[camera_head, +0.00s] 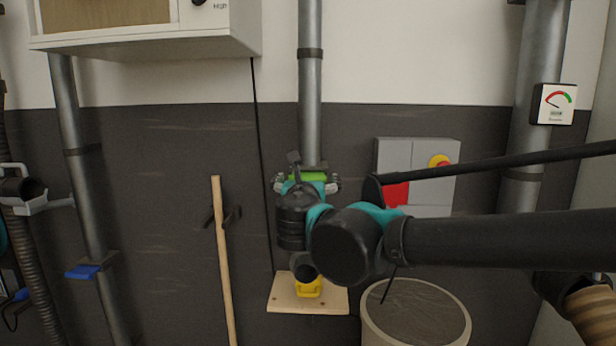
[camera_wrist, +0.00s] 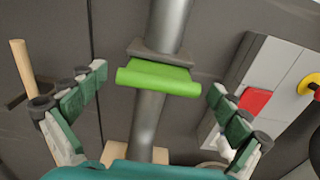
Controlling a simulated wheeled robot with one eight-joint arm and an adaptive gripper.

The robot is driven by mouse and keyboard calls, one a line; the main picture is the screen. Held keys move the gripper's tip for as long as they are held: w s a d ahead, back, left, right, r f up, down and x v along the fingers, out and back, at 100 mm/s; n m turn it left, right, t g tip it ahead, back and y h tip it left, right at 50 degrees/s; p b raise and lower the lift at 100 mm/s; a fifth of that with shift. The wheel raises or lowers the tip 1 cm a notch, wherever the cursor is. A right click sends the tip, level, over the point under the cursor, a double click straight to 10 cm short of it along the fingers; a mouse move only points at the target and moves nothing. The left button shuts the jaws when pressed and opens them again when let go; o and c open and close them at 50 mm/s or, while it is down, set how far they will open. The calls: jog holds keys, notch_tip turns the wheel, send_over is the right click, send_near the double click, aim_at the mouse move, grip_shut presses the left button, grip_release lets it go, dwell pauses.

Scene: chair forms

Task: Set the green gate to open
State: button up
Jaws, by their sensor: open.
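The green gate (camera_head: 308,176) is a flat bright green plate in a dark collar on the middle vertical grey pipe. In the wrist view the green gate (camera_wrist: 158,78) sticks out of the collar toward me, with a rounded front edge. My gripper (camera_head: 307,184) is in front of the pipe and partly hides the gate in the head view. In the wrist view my gripper (camera_wrist: 156,84) is open, with one finger to the left and one to the right of the gate, both apart from it. Nothing is between the fingers except the view of gate and pipe.
A grey box with a red panel (camera_head: 395,194) and yellow knob (camera_head: 439,161) is right of the pipe. A blue gate (camera_head: 83,271) is on the left pipe. A wooden handle (camera_head: 223,260) leans left, and a round bin (camera_head: 416,318) stands below right.

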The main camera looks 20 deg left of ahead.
jog(key=shift+x, duration=1.5)
jog(key=c, duration=1.4)
jog(key=shift+v, duration=2.75)
jog(key=shift+f, duration=0.1)
jog(key=o, duration=1.3)
jog(key=shift+o, duration=0.5)
jog(key=shift+s, duration=0.1)
